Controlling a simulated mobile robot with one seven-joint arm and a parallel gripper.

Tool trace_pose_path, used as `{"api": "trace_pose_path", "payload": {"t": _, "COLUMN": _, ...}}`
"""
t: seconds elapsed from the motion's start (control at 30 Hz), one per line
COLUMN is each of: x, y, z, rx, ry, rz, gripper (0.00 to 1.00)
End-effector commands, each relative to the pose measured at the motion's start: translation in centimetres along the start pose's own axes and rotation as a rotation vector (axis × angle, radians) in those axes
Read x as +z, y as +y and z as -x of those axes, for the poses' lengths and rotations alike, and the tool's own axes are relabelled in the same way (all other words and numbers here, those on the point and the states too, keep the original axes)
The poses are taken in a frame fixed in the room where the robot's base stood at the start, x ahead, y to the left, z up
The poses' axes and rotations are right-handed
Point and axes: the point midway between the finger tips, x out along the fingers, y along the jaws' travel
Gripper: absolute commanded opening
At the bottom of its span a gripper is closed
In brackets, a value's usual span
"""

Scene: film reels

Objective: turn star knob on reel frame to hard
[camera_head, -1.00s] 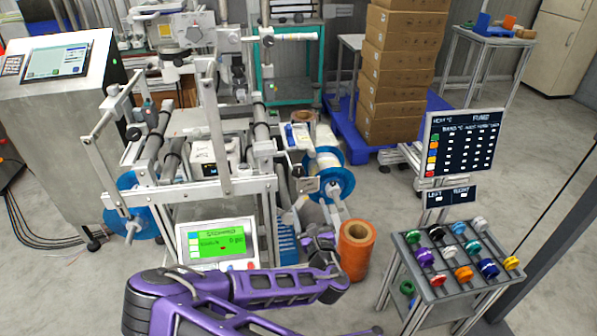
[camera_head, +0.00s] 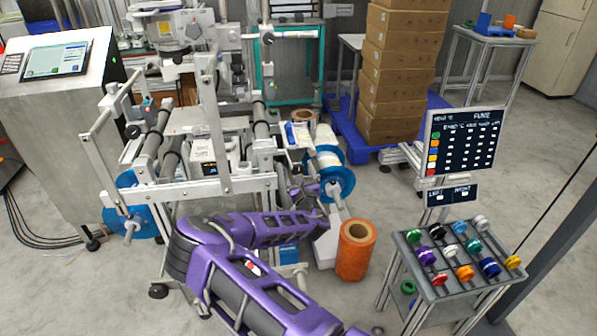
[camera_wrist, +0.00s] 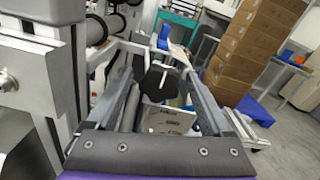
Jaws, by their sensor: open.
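The star knob (camera_wrist: 157,84) is black with a white mark and sits in the middle of the wrist view, on the reel frame (camera_head: 235,186). My gripper (camera_wrist: 163,72) is open. Its two grey fingers stand left and right of the knob in that picture, with a visible gap on each side. I cannot tell how deep the knob lies between them. In the head view my purple arm reaches to the right end of the reel frame, by the blue reel (camera_head: 337,178). The knob and fingertips are not clear there, and no hard mark is readable.
An orange roll (camera_head: 356,250) stands on the floor right of my arm. A rack of coloured knobs (camera_head: 412,277) and a dark chart board (camera_head: 463,140) are farther right. Stacked boxes (camera_head: 400,75) stand behind. Frame posts are close on the left in the wrist view.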

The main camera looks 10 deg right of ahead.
Motion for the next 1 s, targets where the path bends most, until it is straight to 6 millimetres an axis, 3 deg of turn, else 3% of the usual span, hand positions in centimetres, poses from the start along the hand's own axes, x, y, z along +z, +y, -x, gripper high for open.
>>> {"api": "trace_pose_path", "payload": {"t": 0.27, "x": 0.02, "y": 0.01, "z": -0.18, "rx": 0.000, "ry": 0.000, "rz": 0.000, "gripper": 0.85}}
{"api": "trace_pose_path", "payload": {"t": 0.73, "x": 0.00, "y": 0.02, "z": -0.15, "rx": 0.000, "ry": 0.000, "rz": 0.000, "gripper": 0.04}}
{"api": "trace_pose_path", "payload": {"t": 0.77, "x": 0.00, "y": 0.03, "z": -0.15, "rx": 0.000, "ry": 0.000, "rz": 0.000, "gripper": 0.00}}
{"api": "trace_pose_path", "payload": {"t": 1.0, "x": -0.07, "y": 0.01, "z": -0.13, "rx": -0.001, "ry": 0.001, "rz": -0.123, "gripper": 0.00}}
